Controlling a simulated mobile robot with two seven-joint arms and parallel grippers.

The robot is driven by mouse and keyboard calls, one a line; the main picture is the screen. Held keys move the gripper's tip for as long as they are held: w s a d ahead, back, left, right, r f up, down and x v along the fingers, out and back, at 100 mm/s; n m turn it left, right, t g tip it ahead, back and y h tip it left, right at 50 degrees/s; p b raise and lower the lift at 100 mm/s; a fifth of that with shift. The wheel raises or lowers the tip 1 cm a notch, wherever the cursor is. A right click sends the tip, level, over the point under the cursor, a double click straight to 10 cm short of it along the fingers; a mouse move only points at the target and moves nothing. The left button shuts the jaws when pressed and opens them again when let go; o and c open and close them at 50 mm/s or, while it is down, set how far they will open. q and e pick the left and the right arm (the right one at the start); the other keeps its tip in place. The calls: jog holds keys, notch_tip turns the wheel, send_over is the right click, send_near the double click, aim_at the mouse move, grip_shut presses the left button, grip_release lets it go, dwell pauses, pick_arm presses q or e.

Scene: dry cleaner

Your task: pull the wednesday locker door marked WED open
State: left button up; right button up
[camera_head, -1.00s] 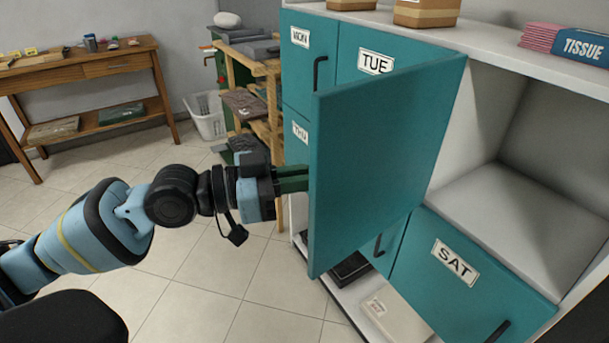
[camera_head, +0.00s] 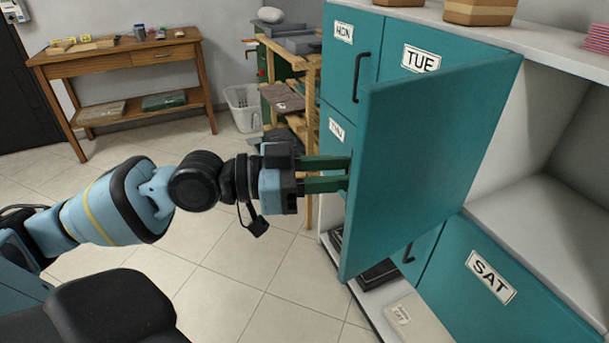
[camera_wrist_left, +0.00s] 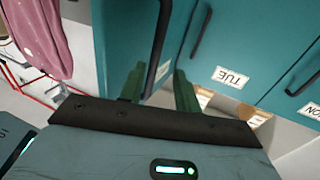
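The WED locker door (camera_head: 430,160) is a teal panel standing swung well open. It shows its plain inner side in the head view, so its label is hidden. The upper right compartment (camera_head: 560,150) behind it is exposed. My left gripper (camera_head: 345,173) is at the door's outer side, with its two green fingers apart and their tips partly behind the door's edge. In the left wrist view a dark bar handle (camera_wrist_left: 162,45) runs between the spread fingers (camera_wrist_left: 158,82), with gaps visible on both sides. My right gripper is not in view.
Shut teal doors marked MON (camera_head: 343,32), TUE (camera_head: 421,60) and SAT (camera_head: 490,277) surround the opening. A wooden shelf unit (camera_head: 312,90) and a white basket (camera_head: 243,108) stand behind my left gripper. Tiled floor (camera_head: 230,280) is free to the left.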

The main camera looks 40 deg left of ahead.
pick_arm(q)
jog(key=b+v, duration=0.5)
jog(key=shift+s+a, duration=0.25)
jog(key=shift+s, duration=0.05)
dwell(0.4)
dwell(0.6)
